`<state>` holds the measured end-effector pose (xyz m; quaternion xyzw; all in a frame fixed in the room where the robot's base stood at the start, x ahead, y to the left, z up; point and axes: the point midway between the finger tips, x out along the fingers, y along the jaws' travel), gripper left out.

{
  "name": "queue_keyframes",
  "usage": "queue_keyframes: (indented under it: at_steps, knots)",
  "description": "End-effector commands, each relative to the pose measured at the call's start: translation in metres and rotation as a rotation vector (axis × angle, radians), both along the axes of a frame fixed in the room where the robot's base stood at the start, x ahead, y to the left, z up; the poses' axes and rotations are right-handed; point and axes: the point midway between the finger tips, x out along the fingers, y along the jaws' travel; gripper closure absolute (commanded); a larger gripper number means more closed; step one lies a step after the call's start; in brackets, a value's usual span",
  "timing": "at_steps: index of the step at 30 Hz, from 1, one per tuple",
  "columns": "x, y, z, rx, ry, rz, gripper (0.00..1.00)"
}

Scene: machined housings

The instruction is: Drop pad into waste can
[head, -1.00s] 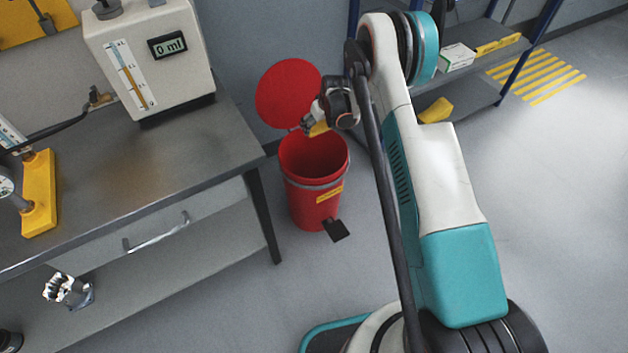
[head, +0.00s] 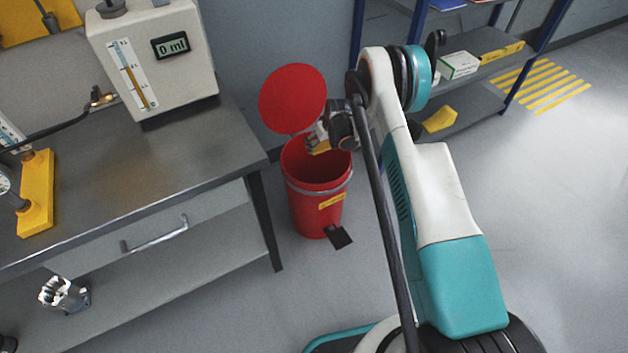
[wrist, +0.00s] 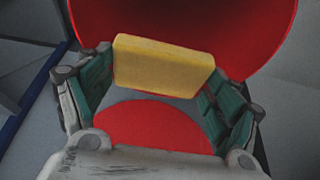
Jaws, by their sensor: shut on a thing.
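The yellow pad (wrist: 162,66) is pinched between the two fingers of my gripper (wrist: 158,80) in the wrist view. In the head view the pad (head: 320,147) shows as a small yellow patch at my gripper (head: 318,143). The red waste can (head: 318,205) stands on the floor with its round lid (head: 292,98) raised. My gripper is at the top of the can's mouth, over its back right part. In the wrist view the can's red rim and wall (wrist: 255,35) lie behind the pad.
A metal bench (head: 185,150) with a 0 ml meter box (head: 155,60) stands left of the can. A shelf rack (head: 470,105) at the back right holds a white box and a yellow block (head: 440,119). The can's black pedal (head: 339,236) sticks out in front.

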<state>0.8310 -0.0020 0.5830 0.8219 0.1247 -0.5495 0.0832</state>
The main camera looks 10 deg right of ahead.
Motion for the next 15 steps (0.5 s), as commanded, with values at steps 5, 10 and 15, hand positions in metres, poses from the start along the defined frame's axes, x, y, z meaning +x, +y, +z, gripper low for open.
queue_keyframes:
  at_steps: [5,10,15]
  knots:
    - [0.0,0.0001,0.0005,0.0,0.0,0.0,0.06]
    - [0.0,0.0,0.0006,0.0,0.0,0.0,0.0]
    - [0.0,0.0,0.0006,0.0,0.0,0.0,0.0]
